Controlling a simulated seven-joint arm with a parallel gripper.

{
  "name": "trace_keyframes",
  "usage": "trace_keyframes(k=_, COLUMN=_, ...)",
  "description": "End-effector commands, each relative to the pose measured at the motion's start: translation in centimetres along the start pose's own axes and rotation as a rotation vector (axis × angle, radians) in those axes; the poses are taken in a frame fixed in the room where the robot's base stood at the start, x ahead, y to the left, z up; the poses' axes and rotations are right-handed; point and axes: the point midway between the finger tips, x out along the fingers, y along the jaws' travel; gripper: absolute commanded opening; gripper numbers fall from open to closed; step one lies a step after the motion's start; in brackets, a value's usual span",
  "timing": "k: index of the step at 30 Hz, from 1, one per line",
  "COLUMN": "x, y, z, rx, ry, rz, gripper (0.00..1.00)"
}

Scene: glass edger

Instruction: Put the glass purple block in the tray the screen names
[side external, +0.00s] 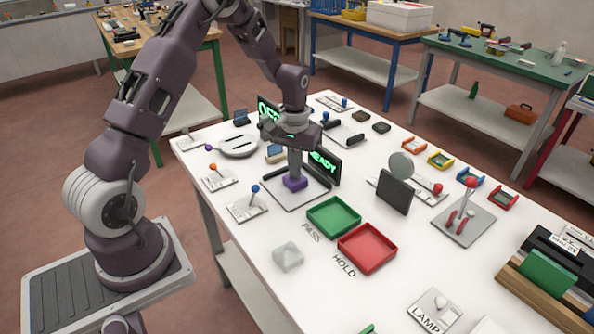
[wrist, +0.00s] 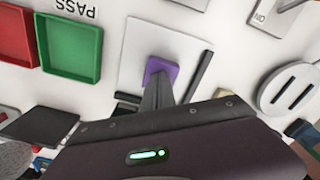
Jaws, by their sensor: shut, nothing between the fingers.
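The purple block (side external: 295,183) sits on a light plate with dark rails, below my gripper; it also shows in the wrist view (wrist: 160,71). My gripper (side external: 295,172) points down with its fingers shut, the tips at or just above the block's top. Whether they touch it I cannot tell. The green tray (side external: 334,216), labelled PASS, and the red tray (side external: 367,247), labelled HOLD, are empty. A dark screen (side external: 325,166) behind the plate shows green letters ending in "EADY", partly hidden. Another screen (side external: 268,108) shows green letters, partly hidden by my arm.
A cloudy pale block (side external: 288,256) lies left of the red tray. A dark upright panel (side external: 394,192) stands behind the trays. Lever plates (side external: 247,208) lie left of the rail plate. A round grey dish (side external: 238,145) is further back. The white table is clear around the pale block.

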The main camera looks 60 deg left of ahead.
Motion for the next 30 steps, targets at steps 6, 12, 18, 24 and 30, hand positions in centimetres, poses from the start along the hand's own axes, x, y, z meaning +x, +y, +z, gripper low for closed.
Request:
trace_keyframes(k=6, x=0.3, y=0.1, z=0.6, rx=0.002, ry=-0.012, rz=-0.002, gripper=0.00)
trace_keyframes(k=12, x=0.2, y=0.1, z=0.6, rx=0.002, ry=-0.013, rz=-0.002, gripper=0.00)
trace_keyframes(k=18, x=-1.6, y=0.1, z=0.5, rx=0.001, ry=-0.007, rz=-0.001, gripper=0.00)
trace_keyframes(k=24, x=-3.8, y=0.1, z=0.3, rx=0.001, ry=-0.002, rz=0.000, gripper=0.00)
trace_keyframes(k=30, x=-5.9, y=0.1, z=0.3, rx=0.000, ry=-0.001, rz=0.000, gripper=0.00)
